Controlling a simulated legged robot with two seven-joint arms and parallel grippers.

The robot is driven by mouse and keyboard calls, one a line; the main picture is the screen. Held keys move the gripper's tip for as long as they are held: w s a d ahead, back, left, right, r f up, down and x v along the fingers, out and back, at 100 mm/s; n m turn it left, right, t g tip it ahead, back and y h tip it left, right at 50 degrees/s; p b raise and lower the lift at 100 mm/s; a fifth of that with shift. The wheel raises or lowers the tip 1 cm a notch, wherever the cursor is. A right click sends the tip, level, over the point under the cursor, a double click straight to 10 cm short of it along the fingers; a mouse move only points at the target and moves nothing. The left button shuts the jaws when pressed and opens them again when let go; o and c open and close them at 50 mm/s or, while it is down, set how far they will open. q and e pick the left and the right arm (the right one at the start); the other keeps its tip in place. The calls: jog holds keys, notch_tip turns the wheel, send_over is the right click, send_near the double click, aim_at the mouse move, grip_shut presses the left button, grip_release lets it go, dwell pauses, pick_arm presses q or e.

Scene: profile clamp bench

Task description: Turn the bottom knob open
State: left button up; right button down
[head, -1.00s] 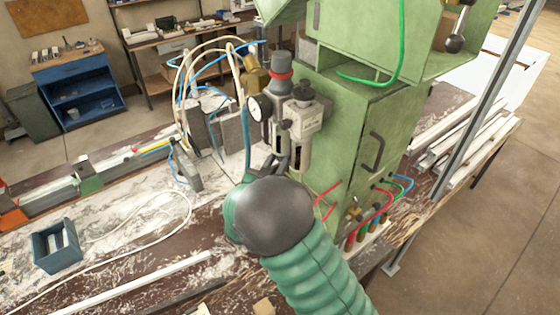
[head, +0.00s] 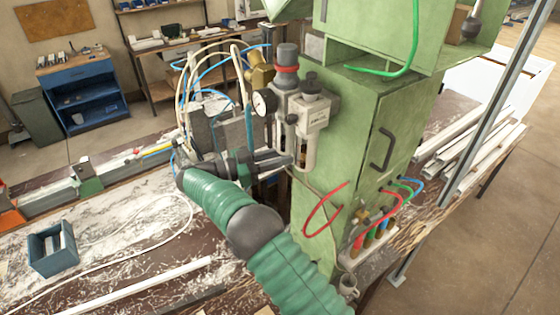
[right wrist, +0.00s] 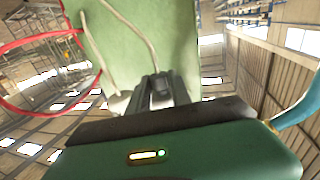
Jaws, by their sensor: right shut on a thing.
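The filter and regulator unit (head: 312,117) is mounted on the left face of the green machine cabinet, with a round gauge (head: 264,102), a red-ringed top and bowls hanging below. My right gripper (head: 286,160) reaches in from the left, level with the lower ends of the bowls. Its fingers are shut on a small part there, taken to be the bottom knob, which the fingers mostly hide. In the right wrist view the two dark fingers (right wrist: 157,88) point up close together, with the green cabinet (right wrist: 150,45) behind. My left gripper is not in view.
A red hose loop (head: 323,210) and a thin cable hang near my right arm. White and blue hoses (head: 195,75) rise behind the gripper. A blue box (head: 52,250) and white profiles lie on the dusty bench.

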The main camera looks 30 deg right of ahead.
jog(key=shift+w+r+m+g, duration=0.1)
jog(key=shift+r+m+g, duration=0.1)
jog(key=shift+m+g, duration=0.5)
jog(key=c, duration=1.2)
grip_release()
jog(key=shift+w+f, duration=0.1)
jog(key=shift+o, duration=0.2)
jog(key=shift+d+f, duration=0.1)
jog(key=shift+d, duration=0.05)
